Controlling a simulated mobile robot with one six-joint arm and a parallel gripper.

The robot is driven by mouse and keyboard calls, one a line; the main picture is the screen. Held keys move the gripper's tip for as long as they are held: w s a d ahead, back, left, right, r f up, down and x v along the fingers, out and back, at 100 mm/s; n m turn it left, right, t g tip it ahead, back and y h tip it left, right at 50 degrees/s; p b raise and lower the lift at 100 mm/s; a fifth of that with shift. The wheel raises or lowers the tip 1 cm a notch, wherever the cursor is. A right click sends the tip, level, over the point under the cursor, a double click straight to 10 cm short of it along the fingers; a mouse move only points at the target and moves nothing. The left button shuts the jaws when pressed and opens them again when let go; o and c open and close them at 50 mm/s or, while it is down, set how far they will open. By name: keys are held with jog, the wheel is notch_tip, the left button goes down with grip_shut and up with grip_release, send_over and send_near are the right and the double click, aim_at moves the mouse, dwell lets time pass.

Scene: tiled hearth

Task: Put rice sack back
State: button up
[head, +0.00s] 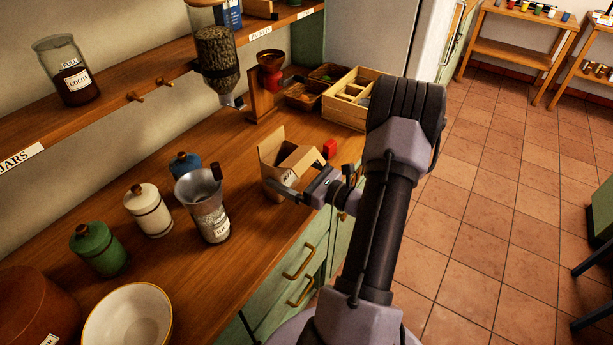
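A tan, open-topped paper sack or carton (289,156) stands on the wooden counter, near its front edge. Its label is partly covered, so I cannot read whether it is the rice sack. My gripper (296,182) is right at its lower front side, with one finger reaching across the front. I cannot tell whether the fingers are closed on it or only beside it. No other thing in view is clearly a rice sack.
A wooden divided box (347,105) and a red block (330,149) are behind. A shelf (140,78) overhangs with a cocoa jar (67,72) and dispenser (217,58).

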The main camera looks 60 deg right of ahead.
jog(key=s+p, duration=0.1)
jog(key=s, duration=0.7)
jog(key=shift+s+d, duration=0.15)
jog(key=shift+s, duration=0.25)
